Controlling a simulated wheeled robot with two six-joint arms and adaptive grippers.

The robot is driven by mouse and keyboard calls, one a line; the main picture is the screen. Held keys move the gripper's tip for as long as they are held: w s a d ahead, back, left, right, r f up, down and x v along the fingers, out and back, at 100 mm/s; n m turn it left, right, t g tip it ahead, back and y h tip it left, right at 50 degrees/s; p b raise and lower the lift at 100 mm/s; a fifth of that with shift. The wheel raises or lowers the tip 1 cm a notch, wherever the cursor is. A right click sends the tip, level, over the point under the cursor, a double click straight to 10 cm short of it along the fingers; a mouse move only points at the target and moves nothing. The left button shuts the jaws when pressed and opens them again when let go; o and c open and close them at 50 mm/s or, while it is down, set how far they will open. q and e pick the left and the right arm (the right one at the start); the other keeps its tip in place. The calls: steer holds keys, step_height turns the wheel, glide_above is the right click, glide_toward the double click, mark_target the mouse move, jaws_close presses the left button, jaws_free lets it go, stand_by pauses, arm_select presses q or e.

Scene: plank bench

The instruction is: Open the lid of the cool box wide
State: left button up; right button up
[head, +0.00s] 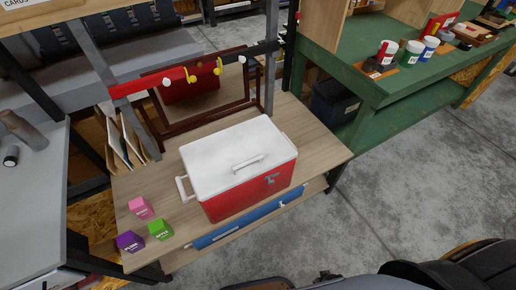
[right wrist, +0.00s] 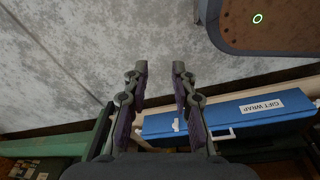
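The cool box (head: 250,198) is red with a white lid (head: 222,150) and stands on the plank bench (head: 325,158). The lid lies flat and closed on the box. A white handle (head: 247,163) is on top of the lid, and another white handle (head: 182,190) sticks out at the box's left side. My right gripper (right wrist: 160,68) shows in the right wrist view, with its two fingers apart and nothing between them. It is over the floor near a blue drawer front, away from the cool box. My left gripper is in neither view.
Pink (head: 140,207), purple (head: 130,241) and green (head: 160,230) small boxes stand left of the cool box. A blue drawer front (head: 245,218) is under the bench's front edge; its label reads "GIFT WRAP" (right wrist: 262,106). A rail with yellow hooks (head: 217,67) hangs behind the box.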

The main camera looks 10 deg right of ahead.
steer(key=w+m+t+b, duration=0.1)
steer(key=w+b, duration=0.2)
steer(key=w, duration=0.6)
steer(key=m+t+y+b, duration=0.5)
steer(key=y+b, duration=0.5)
steer(key=y, duration=0.5)
glide_toward(248, 162)
steer(key=x, duration=1)
steer(key=shift+w+f, duration=0.1)
steer(key=shift+f, duration=0.25)
steer(key=shift+w+a+f, duration=0.1)
steer(key=shift+w+a, duration=0.05)
steer(key=shift+a, duration=0.1)
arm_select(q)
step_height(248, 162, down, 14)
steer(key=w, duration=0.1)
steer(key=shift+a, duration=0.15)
